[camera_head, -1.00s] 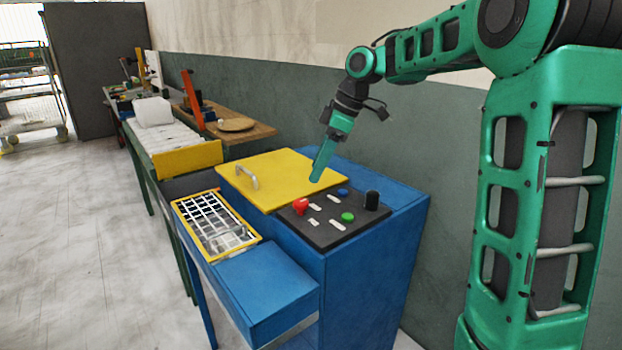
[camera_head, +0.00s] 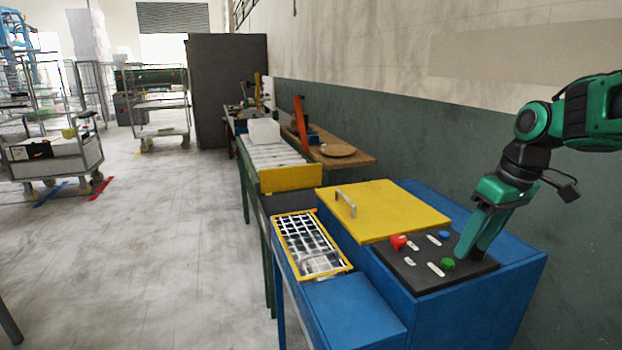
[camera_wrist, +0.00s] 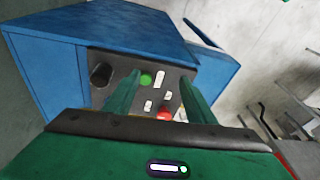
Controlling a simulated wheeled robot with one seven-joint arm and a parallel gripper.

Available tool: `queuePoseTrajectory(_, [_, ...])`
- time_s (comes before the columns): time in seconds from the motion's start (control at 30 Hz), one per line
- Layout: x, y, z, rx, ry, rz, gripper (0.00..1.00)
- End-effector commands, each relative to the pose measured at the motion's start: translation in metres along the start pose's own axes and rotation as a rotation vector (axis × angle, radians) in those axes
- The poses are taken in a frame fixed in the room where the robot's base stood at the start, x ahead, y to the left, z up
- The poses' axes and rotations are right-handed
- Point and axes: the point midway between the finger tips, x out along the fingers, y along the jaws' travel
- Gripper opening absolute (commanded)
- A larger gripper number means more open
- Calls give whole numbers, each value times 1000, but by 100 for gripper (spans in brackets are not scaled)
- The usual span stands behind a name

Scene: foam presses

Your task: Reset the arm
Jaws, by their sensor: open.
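My gripper (camera_head: 472,248) hangs from my green arm at the right, pointing down over the black control panel (camera_head: 432,284) of the blue press (camera_head: 510,270). Its two green fingers are apart with nothing between them. In the wrist view the fingers (camera_wrist: 158,90) frame the panel, with a green button (camera_wrist: 146,79) and a red button (camera_wrist: 164,114) beyond them. In the head view the red button (camera_head: 398,242), a blue button (camera_head: 444,235) and the green button (camera_head: 447,263) show. The black knob (camera_wrist: 101,75) shows only in the wrist view. Whether the fingertips touch the panel is unclear.
The press's yellow lid (camera_head: 385,212) with a metal handle is closed beside the panel. A yellow-framed grid tray (camera_head: 297,262) sits at its front. A wall (camera_head: 480,130) runs close behind. Open floor (camera_head: 190,250) lies left, with wheeled carts (camera_head: 160,115) farther off.

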Motion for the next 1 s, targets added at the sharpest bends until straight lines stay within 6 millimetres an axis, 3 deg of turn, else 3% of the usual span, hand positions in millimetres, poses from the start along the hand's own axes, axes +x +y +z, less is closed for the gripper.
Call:
queuePoseTrajectory(0.03, [1, -3, 30, 108, -17, 20, 50])
queuePoseTrajectory(0.2, [13, -11, 129, 485, -76, 86, 50])
queuePoseTrajectory(0.3, [22, -19, 183, 677, -107, 120, 50])
queuePoseTrajectory(0.43, [34, -31, 235, 859, -139, 153, 50])
queuePoseTrajectory(0.6, [41, -38, 266, 967, -160, 174, 50])
queuePoseTrajectory(1.0, [41, -39, 267, 971, -160, 175, 50])
